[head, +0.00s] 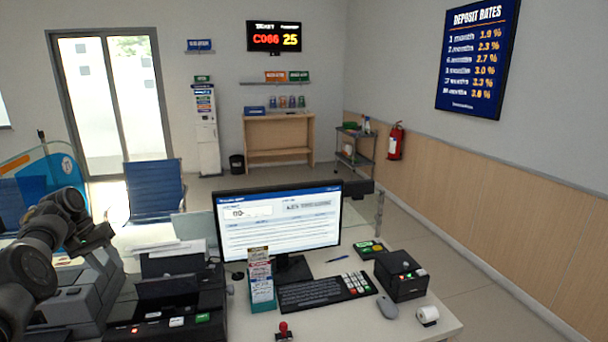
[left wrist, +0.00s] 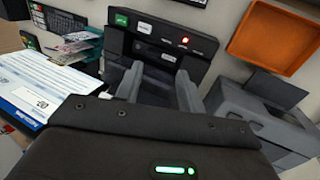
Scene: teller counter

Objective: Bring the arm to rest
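My left arm (head: 40,240) comes in from the left edge of the head view, raised over the left part of the counter. My left gripper (head: 97,239) is at its end, above the grey printer. In the left wrist view the two fingers of the left gripper (left wrist: 158,90) stand apart with nothing between them, so it is open and empty. A black counter machine (left wrist: 150,45) with a red light and a green label lies beyond the fingertips. I cannot tell the exact gap to it. My right arm and gripper are not in view.
The black machine (head: 165,328) and grey printer (head: 75,305) stand at the counter's left. The monitor (head: 280,225), keyboard (head: 310,293), card terminal (head: 402,277), leaflet stand (head: 261,285) and red-handled stamp (head: 284,332) fill the middle and right. An orange tray (left wrist: 272,38) shows in the wrist view.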

